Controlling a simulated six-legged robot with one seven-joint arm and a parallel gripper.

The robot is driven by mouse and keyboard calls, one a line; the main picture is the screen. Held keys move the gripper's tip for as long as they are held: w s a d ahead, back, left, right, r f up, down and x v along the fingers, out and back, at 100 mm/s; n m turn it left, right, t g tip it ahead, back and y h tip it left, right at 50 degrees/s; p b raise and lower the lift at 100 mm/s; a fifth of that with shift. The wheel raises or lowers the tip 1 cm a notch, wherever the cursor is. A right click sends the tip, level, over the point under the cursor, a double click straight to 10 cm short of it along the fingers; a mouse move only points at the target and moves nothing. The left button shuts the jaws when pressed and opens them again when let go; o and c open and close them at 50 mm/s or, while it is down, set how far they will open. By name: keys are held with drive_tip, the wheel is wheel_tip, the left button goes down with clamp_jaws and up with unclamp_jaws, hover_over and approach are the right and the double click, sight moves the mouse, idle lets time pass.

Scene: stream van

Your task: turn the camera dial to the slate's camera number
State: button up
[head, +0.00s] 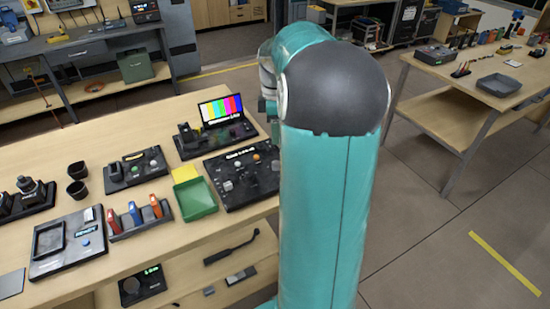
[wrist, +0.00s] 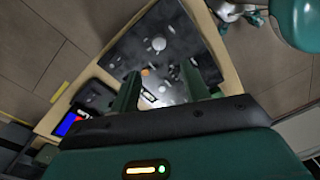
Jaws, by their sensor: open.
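A black control panel (head: 226,196) with several knobs and a lit text strip lies at the table's right end. It fills the middle of the wrist view (wrist: 125,50), with a pale round knob (wrist: 159,44) and an orange knob (wrist: 145,72). I cannot tell which knob is the camera dial. My gripper (wrist: 162,90) is open, its two dark green fingers pointing toward the panel with nothing seen between them. In the head view my arm hides the gripper. I cannot identify the slate or read a camera number.
A colour-bar monitor (head: 221,108) stands behind the panel. A green tray (head: 195,199), a rack of coloured cards (head: 136,219) and a black-framed device (head: 66,243) sit to the left. A lower shelf (head: 225,267) holds a small lit device (head: 145,287). Floor on the right is clear.

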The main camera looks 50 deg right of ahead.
sight(276, 163)
wheel_tip(276, 163, down, 11)
drive_tip(key=shift+s+a+f, duration=0.1)
drive_tip(key=shift+s+f, duration=0.05)
drive_tip(key=shift+f, duration=0.05)
drive_tip(key=c, duration=1)
